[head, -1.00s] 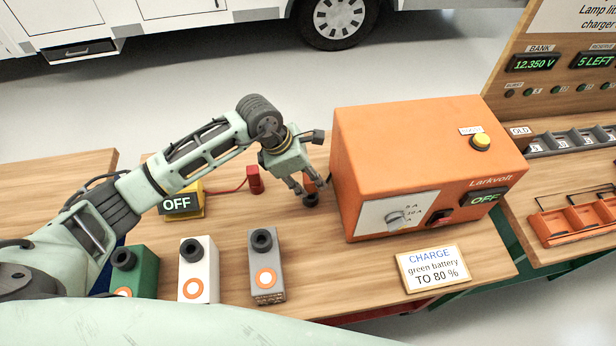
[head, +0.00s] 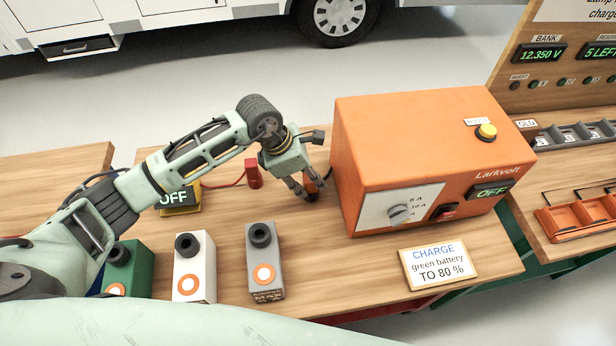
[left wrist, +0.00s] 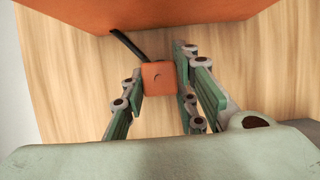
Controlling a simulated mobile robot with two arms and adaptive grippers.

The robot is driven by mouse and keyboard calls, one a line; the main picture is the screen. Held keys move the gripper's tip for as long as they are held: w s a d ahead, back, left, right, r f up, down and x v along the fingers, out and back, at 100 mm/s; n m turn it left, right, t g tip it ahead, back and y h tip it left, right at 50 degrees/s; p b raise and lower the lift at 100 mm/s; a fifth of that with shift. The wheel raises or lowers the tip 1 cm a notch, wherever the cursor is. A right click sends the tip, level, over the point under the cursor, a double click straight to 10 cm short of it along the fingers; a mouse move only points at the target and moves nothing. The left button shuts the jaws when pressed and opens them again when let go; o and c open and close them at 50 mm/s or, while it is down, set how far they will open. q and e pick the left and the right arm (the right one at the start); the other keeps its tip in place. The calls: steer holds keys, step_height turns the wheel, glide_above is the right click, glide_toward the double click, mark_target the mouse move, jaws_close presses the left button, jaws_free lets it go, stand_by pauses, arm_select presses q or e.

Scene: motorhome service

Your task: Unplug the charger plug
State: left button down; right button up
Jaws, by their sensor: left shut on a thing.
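The charger plug is an orange block (left wrist: 159,77) with a black cable in the left wrist view. In the head view the orange plug (head: 310,182) is partly hidden by my fingers, just left of the orange charger (head: 385,150). My left gripper (head: 304,190) points down at the plug; in the left wrist view its green fingers (left wrist: 163,90) stand on both sides of it, shut on it. A dark round part shows at the fingertips, low over the bench; I cannot tell whether the plug sits in it. My right gripper is not in view.
Green (head: 130,272), white (head: 194,270) and grey (head: 265,262) batteries stand along the bench front. Behind them are a yellow box reading OFF (head: 180,200) and a red block (head: 253,173). A CHARGE card (head: 439,265) stands before the charger, whose display reads OFF.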

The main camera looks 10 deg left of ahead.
arm_select(q)
steer(key=shift+f, duration=0.35)
steer(key=c, duration=1.3)
jaws_free()
steer(key=shift+r, duration=0.1)
steer(key=v, duration=1.2)
